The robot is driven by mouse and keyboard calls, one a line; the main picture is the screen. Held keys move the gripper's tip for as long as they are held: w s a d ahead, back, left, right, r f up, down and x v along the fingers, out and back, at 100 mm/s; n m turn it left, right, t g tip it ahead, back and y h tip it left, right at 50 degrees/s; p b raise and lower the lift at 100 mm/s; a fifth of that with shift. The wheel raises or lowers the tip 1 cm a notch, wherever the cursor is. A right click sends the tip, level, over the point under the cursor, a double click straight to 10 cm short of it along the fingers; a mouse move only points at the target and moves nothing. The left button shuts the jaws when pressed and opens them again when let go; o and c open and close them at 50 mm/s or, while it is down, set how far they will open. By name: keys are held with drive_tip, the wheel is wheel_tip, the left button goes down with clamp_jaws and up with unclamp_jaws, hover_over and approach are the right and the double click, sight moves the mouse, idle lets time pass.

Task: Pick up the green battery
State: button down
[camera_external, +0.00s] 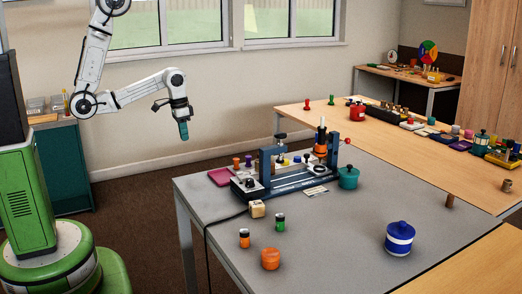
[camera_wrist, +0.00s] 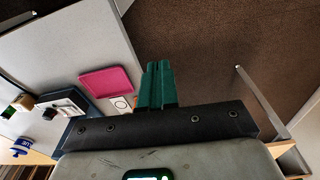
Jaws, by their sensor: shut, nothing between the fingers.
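My gripper (camera_external: 184,131) hangs in the air left of the grey table, well above and away from the green battery. Its teal fingers are together and empty, and they also show in the wrist view (camera_wrist: 158,84).
The grey table (camera_external: 340,265) also bears an orange jar (camera_external: 270,259), a cream block (camera_external: 257,209), a blue jar (camera_external: 399,238), a teal pot (camera_external: 348,177) and a blue-framed device (camera_external: 300,182). A magenta tray (camera_wrist: 107,81) lies near the table edge. The front middle is clear.

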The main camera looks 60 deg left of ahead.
drive_tip(key=c, duration=0.8)
unclamp_jaws()
drive_tip(key=w+d+f+m+h+b, duration=0.25)
drive_tip(key=w+d+m+b, duration=0.35)
drive_tip(key=d, duration=0.5)
drive_tip(key=n+t+b, duration=0.2)
drive_tip(key=n+b, duration=1.8)
drive_tip(key=n, duration=1.3)
approach(279, 214)
drive_tip(key=shift+h, duration=0.25)
drive_tip(key=b+x, duration=0.1)
drive_tip(key=x, duration=1)
drive_tip(key=shift+a+b, duration=0.15)
drive_tip(key=shift+b, duration=0.2)
